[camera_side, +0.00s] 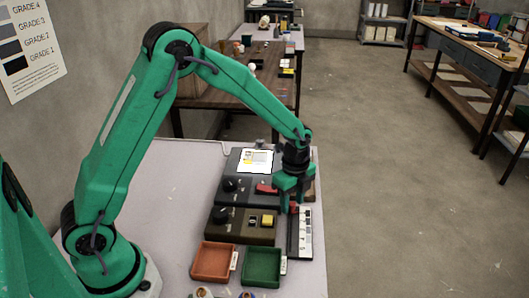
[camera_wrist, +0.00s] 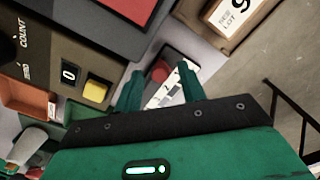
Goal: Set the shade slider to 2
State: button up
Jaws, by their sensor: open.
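The shade slider (camera_side: 303,236) is a dark narrow box with a pale marked strip, at the right edge of the pale table in the side view. My gripper (camera_side: 290,206) points down over the slider's far end. In the wrist view its two green fingers (camera_wrist: 160,85) are open, one on each side of the slider, with the knob seen between them. I cannot tell whether they touch the knob.
Left of the slider is a brown box (camera_side: 222,234) with a dial, a counter showing 0 and a yellow button (camera_side: 267,220). A dark console (camera_side: 238,168) stands behind it. An orange tray (camera_side: 212,262) and a green tray (camera_side: 261,267) lie in front. The table's left side is clear.

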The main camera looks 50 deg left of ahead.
aim_at(291, 220)
grip_shut()
jog(key=shift+s+d, duration=1.05)
grip_release()
jog(key=shift+r, duration=0.1)
notch_tip(291, 220, up, 8)
